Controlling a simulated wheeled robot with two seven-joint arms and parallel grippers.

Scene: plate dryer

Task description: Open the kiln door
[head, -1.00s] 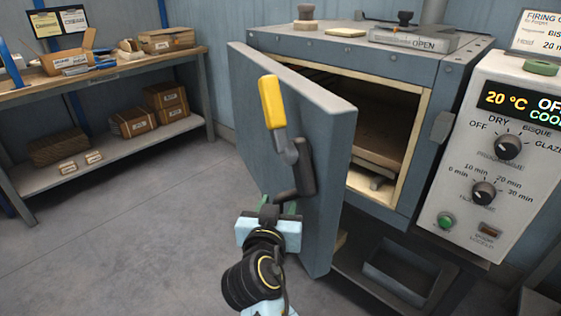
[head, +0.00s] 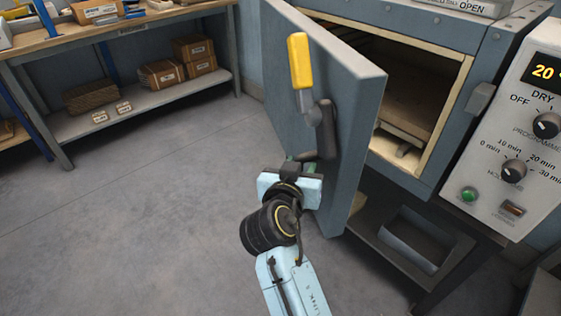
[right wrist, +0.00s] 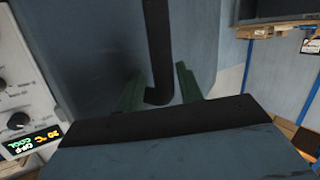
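The kiln (head: 483,65) stands at the right in the head view. Its grey-blue door (head: 350,110) stands partly open toward the left, showing the dark chamber. On the door's outer face are a yellow-handled lever (head: 300,60) and a dark upright handle (head: 327,130). My right gripper (head: 298,165) is at the handle's lower end. In the right wrist view its green fingers (right wrist: 160,85) are spread, with the dark handle bar (right wrist: 157,40) showing between them; contact cannot be told. My left gripper is not in view.
The control panel (head: 515,150) stands right of the kiln, with an open shelf (head: 385,265) below the chamber. A workbench (head: 150,25) with boxes is at the back left. The floor (head: 150,200) left of the door is clear.

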